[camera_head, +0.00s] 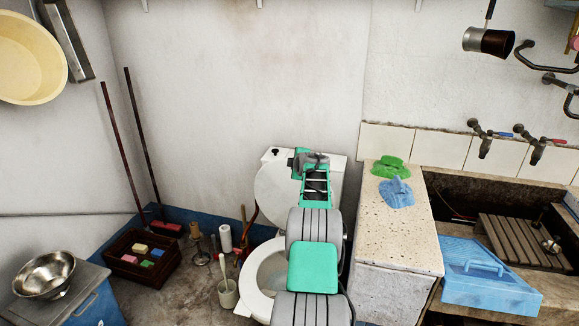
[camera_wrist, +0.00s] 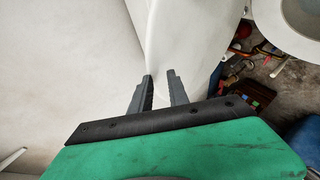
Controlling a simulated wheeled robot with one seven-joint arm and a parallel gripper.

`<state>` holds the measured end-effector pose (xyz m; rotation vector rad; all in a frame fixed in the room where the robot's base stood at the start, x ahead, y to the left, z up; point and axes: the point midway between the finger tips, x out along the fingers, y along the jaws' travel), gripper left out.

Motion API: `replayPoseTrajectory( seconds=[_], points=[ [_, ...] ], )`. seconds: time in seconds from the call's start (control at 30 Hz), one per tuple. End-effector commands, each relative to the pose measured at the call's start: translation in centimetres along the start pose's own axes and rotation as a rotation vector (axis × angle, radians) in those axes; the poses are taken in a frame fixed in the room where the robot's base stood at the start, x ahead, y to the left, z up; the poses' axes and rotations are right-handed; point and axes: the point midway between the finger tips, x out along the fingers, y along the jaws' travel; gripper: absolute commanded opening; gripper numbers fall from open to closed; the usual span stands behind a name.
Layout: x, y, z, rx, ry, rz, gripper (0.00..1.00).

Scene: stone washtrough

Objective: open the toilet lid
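The white toilet stands against the back wall in the head view. Its round lid (camera_head: 275,190) is raised and stands upright in front of the tank (camera_head: 333,165). The bowl and seat ring (camera_head: 252,303) show uncovered below, partly hidden by my arm. My gripper (camera_head: 308,160) is up by the top of the tank, at the right side of the lid. In the wrist view my gripper (camera_wrist: 162,80) has its two fingers apart, with a white surface, apparently the lid (camera_wrist: 190,35), just beyond the tips. Whether they touch it cannot be told. The seat ring (camera_wrist: 310,48) shows at upper right.
A stone counter (camera_head: 400,235) with green and blue cloths stands close to the right of the toilet. A brush holder (camera_head: 228,294), a paper roll (camera_head: 226,238) and a crate of sponges (camera_head: 120,270) stand on the floor to the left.

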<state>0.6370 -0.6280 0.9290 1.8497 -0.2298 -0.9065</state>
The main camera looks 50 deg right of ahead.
Motion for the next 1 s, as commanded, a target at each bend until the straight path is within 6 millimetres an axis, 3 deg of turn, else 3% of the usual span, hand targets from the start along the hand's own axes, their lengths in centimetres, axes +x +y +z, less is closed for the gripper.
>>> replayPoseTrajectory(
  seconds=[0.33, 1.0],
  points=[
    [0.0, -0.1, -0.5, -0.003, 0.006, -0.002, 0.2],
    [-3.9, 3.3, 0.2, 0.0, 0.007, 0.004, 0.2]
  ],
)
